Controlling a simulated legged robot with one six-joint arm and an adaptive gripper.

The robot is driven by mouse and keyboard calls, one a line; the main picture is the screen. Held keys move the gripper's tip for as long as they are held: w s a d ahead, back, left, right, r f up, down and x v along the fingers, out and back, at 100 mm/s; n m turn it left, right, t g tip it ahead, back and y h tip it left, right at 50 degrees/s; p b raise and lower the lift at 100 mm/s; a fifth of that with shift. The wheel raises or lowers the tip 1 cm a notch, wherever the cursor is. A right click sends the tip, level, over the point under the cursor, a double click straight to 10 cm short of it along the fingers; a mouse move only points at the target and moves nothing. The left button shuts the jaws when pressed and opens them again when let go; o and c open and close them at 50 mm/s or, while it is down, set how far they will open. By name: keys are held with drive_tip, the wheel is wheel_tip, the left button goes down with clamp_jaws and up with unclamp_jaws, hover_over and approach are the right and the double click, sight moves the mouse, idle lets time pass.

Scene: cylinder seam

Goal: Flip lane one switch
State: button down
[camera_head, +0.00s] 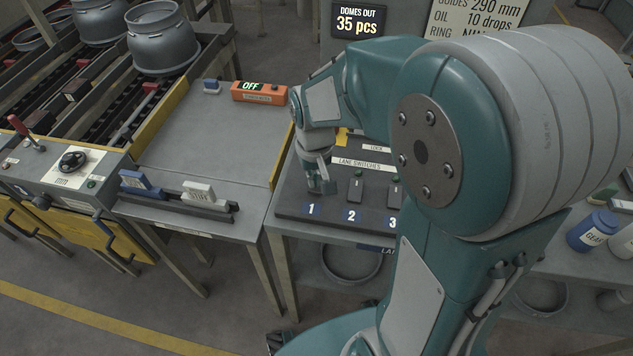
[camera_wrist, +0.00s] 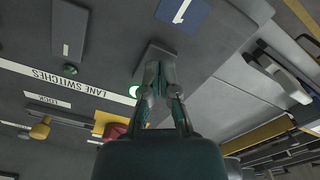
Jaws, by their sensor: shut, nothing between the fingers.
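The lane switch panel (camera_head: 333,212) is dark grey with blue number plates 1, 2 and 3. The plate marked 1 (camera_head: 311,208) also shows in the wrist view (camera_wrist: 182,13). My gripper (camera_head: 326,188) is shut and empty, pointing down at the lane one position. In the wrist view my fingertips (camera_wrist: 159,72) overlap the dark lane one switch (camera_wrist: 152,53) and hide part of it. I cannot tell whether they touch it or how it is tilted. A green lamp (camera_wrist: 134,90) is beside it. The lane two switch (camera_head: 355,188) stands to the right, with a green lamp above.
The lane three switch (camera_head: 393,195) is partly behind my arm. An orange box reading OFF (camera_head: 259,92) lies on the grey table at left. In the wrist view a yellow part (camera_wrist: 105,122) and a red knob (camera_wrist: 116,131) are near the LOCK label.

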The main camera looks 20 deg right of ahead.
sight(315, 189)
drive_tip(key=shift+f, duration=0.65)
idle(0.3)
drive_tip(key=shift+r, duration=3.55)
drive_tip(key=shift+s+r, duration=0.15)
drive_tip(key=shift+r, duration=0.05)
drive_tip(key=s+r+t, duration=0.5)
drive_tip(key=s+r, duration=0.2)
drive_tip(key=s, duration=0.6)
drive_tip(key=shift+s+d+r+t, duration=0.2)
drive_tip(key=shift+d+r+t, duration=0.1)
drive_tip(key=shift+d+r, duration=0.1)
